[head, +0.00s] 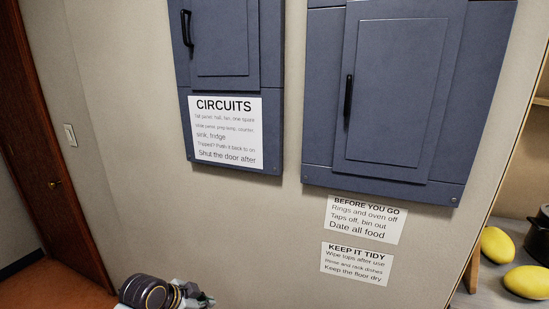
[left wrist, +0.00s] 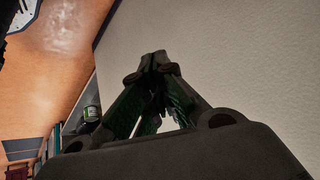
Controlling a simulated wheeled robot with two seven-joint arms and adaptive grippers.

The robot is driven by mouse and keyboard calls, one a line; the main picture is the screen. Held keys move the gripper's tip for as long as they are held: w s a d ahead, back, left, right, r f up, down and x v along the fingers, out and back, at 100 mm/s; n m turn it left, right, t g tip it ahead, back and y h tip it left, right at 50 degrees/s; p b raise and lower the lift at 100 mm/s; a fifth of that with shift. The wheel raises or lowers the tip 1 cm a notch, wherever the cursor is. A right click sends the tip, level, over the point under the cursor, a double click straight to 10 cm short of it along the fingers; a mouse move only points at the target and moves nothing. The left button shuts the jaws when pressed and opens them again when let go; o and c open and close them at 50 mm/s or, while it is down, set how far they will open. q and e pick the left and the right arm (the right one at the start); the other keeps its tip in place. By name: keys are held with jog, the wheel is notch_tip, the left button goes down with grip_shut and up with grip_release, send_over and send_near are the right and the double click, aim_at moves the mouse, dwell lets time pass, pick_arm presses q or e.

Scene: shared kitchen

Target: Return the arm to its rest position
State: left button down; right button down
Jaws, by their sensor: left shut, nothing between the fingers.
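My left gripper (left wrist: 157,66) shows in the left wrist view, with its dark fingers drawn together at the tips and nothing held between them. A plain pale wall (left wrist: 245,60) lies behind and to the right of the fingers. In the head view, part of my own arm shows at the bottom edge, left of the middle, in front of the wall and low down. The fingers cannot be made out there. My right gripper is in neither view.
Two blue-grey wall panels, a left one (head: 228,82) with a "CIRCUITS" sign (head: 225,131) and a larger right one (head: 395,95), appear closed. Yellow fruits (head: 497,245) and a dark pot (head: 538,238) stand on a counter at right. A brown door (head: 50,130) is at left.

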pick_arm(q)
jog(key=s+a+f+n+g+y, duration=0.15)
jog(key=s+f+n, duration=0.3)
jog(key=s, duration=0.55)
jog(key=s+a+f+n+g+y, duration=0.1)
jog(key=s+f+n+y, duration=0.15)
jog(key=s+n, duration=0.45)
jog(key=s+f+m+g, duration=0.1)
jog(key=s+f, duration=0.2)
jog(key=f, duration=1.4)
jog(key=s+f+m, duration=0.2)
jog(key=f, duration=1.5)
jog(key=s+a+f, duration=0.2)
jog(key=s+f, duration=0.7)
jog(key=s, duration=0.2)
jog(key=s+a+f+g, duration=0.1)
jog(key=s+f, duration=0.9)
jog(key=s, duration=0.1)
jog(key=shift+a, duration=0.35)
jog(key=shift+s+f, duration=0.1)
